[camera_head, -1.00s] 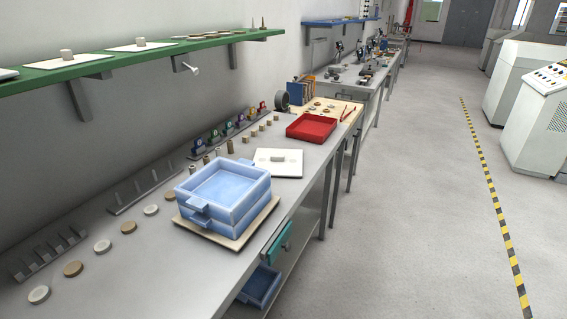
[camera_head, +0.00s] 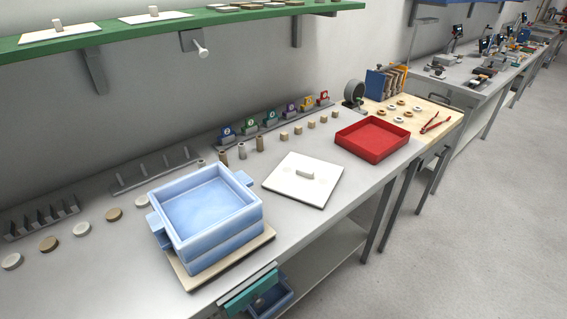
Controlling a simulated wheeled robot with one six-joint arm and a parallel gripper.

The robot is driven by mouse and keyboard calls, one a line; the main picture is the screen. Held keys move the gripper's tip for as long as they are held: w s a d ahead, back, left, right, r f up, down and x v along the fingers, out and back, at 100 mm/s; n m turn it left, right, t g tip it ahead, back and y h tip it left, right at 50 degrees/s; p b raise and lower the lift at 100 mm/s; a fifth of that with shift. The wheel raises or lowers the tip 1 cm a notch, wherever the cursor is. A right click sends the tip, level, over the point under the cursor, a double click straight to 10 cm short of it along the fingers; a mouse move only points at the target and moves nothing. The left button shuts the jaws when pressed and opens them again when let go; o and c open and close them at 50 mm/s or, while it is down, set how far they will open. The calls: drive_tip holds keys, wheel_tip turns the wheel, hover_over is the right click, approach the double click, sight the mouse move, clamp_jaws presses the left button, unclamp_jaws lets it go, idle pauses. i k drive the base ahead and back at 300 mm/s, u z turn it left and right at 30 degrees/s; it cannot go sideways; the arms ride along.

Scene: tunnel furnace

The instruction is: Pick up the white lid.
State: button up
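The white lid (camera_head: 297,186) is a flat square plate with a small block handle on top. It lies flat on the grey workbench (camera_head: 336,212), between the blue box and the red tray. More white plates with knob handles rest on the green shelf, one at the left (camera_head: 60,34) and one beside it (camera_head: 153,17). My gripper is not in view.
A light blue box (camera_head: 232,235) with side handles stands on a beige board, left of the lid. A red tray (camera_head: 402,142) stands to the right. Several small blocks and coloured tags line the wall side. Floor (camera_head: 480,215) is clear at the right.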

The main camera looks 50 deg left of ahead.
sight(312, 182)
drive_tip(key=u, duration=0.8)
drive_tip(key=i, duration=0.9)
drive_tip(key=u, duration=1.3)
drive_tip(key=i, duration=0.25)
drive_tip(key=u, duration=0.25)
